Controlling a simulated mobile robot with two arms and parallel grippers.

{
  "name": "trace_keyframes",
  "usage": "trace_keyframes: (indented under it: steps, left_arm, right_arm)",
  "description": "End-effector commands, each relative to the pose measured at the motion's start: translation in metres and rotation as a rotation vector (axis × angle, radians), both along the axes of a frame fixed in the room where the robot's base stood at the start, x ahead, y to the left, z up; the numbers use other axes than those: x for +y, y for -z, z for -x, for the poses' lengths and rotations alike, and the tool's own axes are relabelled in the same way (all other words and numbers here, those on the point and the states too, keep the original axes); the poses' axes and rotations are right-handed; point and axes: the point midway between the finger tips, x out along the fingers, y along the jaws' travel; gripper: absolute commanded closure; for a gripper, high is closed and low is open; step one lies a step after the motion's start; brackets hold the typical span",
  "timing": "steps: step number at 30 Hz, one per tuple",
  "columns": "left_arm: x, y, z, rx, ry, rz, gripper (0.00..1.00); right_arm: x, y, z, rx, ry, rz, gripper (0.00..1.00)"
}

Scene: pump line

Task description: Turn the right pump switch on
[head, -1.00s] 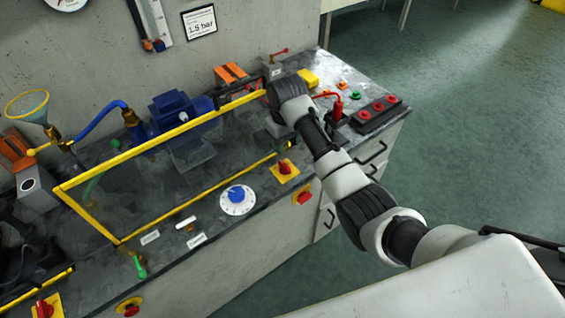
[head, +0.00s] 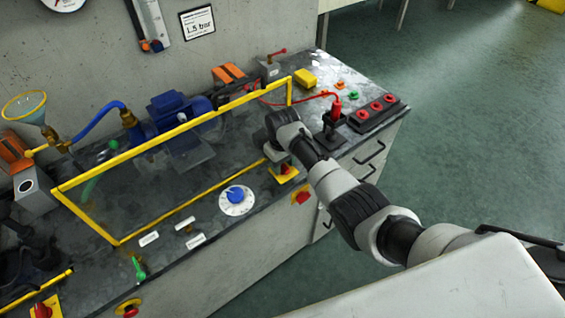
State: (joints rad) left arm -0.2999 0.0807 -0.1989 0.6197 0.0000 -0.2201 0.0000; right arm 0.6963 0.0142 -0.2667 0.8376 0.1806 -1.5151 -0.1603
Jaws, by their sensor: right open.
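The right pump switch (head: 286,170), a red rotary knob on a yellow plate, sits on the bench top near its front edge, right of the blue dial. My right gripper (head: 271,153) is just behind and left of this knob, and its wrist covers part of the yellow plate. The fingers are mostly hidden below the wrist; the gripper is open. I cannot tell whether it touches the knob. My left gripper is not in view.
A yellow-framed clear guard (head: 170,134) stands around the blue pump (head: 180,120), close left of my right gripper. A blue dial (head: 236,197) lies nearby. A black socket strip (head: 376,113) and red cable plug (head: 337,108) are to the right. Another red switch (head: 42,309) is at lower left.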

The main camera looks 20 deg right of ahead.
Motion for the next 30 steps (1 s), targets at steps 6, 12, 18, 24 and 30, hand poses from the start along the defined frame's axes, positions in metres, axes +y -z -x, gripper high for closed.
trace_keyframes:
  steps: [6, 12, 18, 24, 30]
  left_arm:
    - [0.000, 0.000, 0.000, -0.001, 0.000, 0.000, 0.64]
    - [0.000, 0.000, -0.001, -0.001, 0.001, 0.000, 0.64]
    - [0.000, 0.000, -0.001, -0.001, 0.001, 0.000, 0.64]
    - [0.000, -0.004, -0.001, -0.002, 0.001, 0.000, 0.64]
    - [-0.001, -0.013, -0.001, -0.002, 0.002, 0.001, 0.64]
  right_arm:
    - [0.000, 0.000, 0.000, 0.000, 0.000, 0.000, 0.62]
    - [0.000, 0.000, 0.000, 0.000, 0.000, 0.000, 0.93]
    - [0.000, -0.001, 0.000, 0.000, 0.003, 0.000, 1.00]
    - [0.000, -0.001, 0.000, 0.000, 0.039, -0.001, 1.00]
    - [0.000, -0.003, 0.000, 0.002, 0.146, 0.001, 1.00]
